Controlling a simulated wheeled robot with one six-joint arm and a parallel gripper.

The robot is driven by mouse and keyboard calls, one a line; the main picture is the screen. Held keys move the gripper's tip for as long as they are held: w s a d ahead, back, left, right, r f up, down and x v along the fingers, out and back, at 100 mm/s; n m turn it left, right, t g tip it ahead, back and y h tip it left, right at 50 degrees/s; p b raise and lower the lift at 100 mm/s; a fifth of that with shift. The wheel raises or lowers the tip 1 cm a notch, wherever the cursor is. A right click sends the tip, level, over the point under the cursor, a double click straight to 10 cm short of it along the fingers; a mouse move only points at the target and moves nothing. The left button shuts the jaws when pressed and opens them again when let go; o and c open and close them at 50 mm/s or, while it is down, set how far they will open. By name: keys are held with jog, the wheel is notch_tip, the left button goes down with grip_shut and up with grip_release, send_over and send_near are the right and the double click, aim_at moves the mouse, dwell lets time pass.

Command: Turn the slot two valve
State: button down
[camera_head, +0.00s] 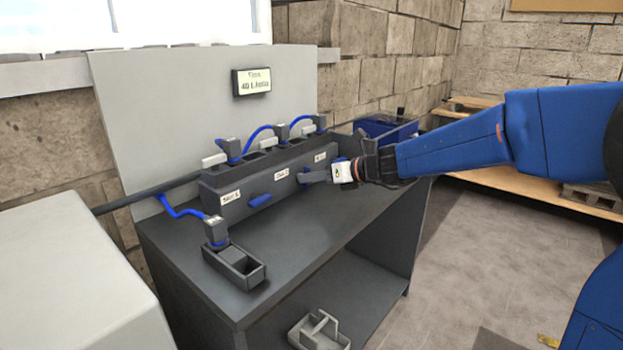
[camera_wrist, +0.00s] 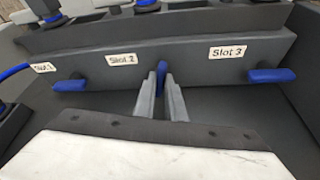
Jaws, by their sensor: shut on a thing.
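The slot two valve is a blue handle (camera_wrist: 161,76) on the front of the dark grey block, just right of the "Slot 2" label (camera_wrist: 121,60). In the wrist view it stands upright, while the slot one handle (camera_wrist: 70,85) and slot three handle (camera_wrist: 270,75) lie level. My gripper (camera_wrist: 160,88) is shut on the slot two handle, one grey finger on each side. In the head view my gripper (camera_head: 308,177) reaches in from the right to the block's front, and its fingers hide most of the handle.
The dark grey block (camera_head: 244,186) stands on a grey bench (camera_head: 310,235). A sign (camera_head: 252,82) hangs on the back panel. The bench front is otherwise clear.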

jog(key=shift+n+t+h, duration=0.4)
jog(key=shift+n+t, duration=0.2)
jog(key=shift+n, duration=0.4)
jog(key=c, duration=1.8)
grip_release()
jog(key=shift+s, duration=0.1)
jog(key=v, duration=1.7)
jog(key=shift+s+r, duration=0.1)
jog(key=shift+r, duration=0.1)
